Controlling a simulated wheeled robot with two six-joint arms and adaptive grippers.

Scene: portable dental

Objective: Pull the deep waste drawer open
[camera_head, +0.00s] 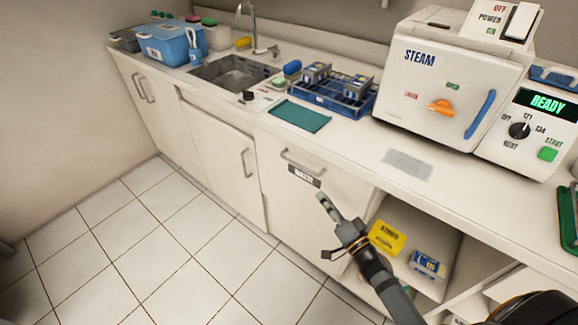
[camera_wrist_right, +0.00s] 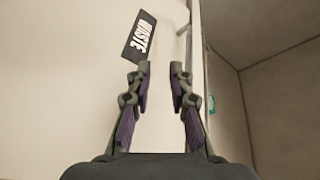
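The waste drawer (camera_head: 318,217) is a cream cabinet front below the counter, with a dark WASTE label (camera_head: 304,176) and a metal bar handle (camera_head: 302,162) near its top. It looks flush with the cabinet. My right gripper (camera_head: 327,206) is in front of the drawer, below and right of the handle and label, apart from the handle. In the right wrist view, the gripper's two fingers (camera_wrist_right: 160,68) are spread with nothing between them. The label (camera_wrist_right: 139,38) shows tilted just beyond the left finger. My left gripper is not in view.
An open shelf right of the drawer holds a yellow box (camera_head: 386,238) and a blue-white box (camera_head: 427,265). Above stand a steam steriliser (camera_head: 395,95), a blue rack (camera_head: 345,103) and a green cloth (camera_head: 300,115). The tiled floor (camera_head: 165,235) at left is clear.

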